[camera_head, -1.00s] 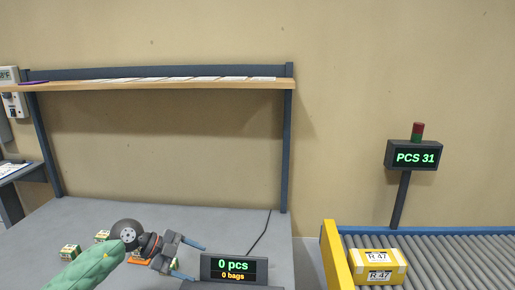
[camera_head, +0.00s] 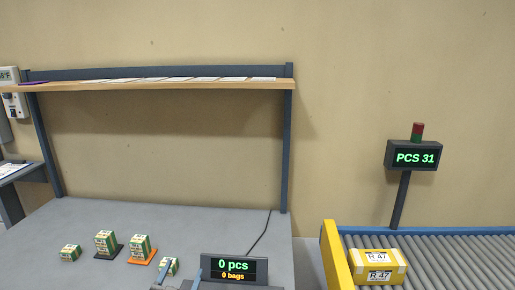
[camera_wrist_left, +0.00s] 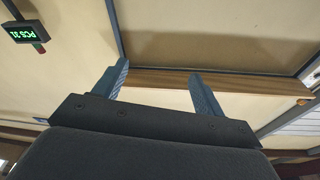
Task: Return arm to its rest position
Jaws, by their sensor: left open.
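My left gripper (camera_head: 181,275) shows only its blue fingers at the bottom edge of the head view, just left of the counter display. In the left wrist view the same gripper (camera_wrist_left: 159,75) is open, with nothing between its fingers, and a wooden shelf edge and bare wall lie beyond. The rest of the left arm is out of the head view. My right gripper is in neither view.
Green-and-white boxes stand on the grey table (camera_head: 200,222): one on a black base (camera_head: 105,242), one on an orange base (camera_head: 139,246), others loose (camera_head: 69,253). A counter display (camera_head: 234,268) stands in front. A yellow box (camera_head: 378,266) sits on the roller conveyor.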

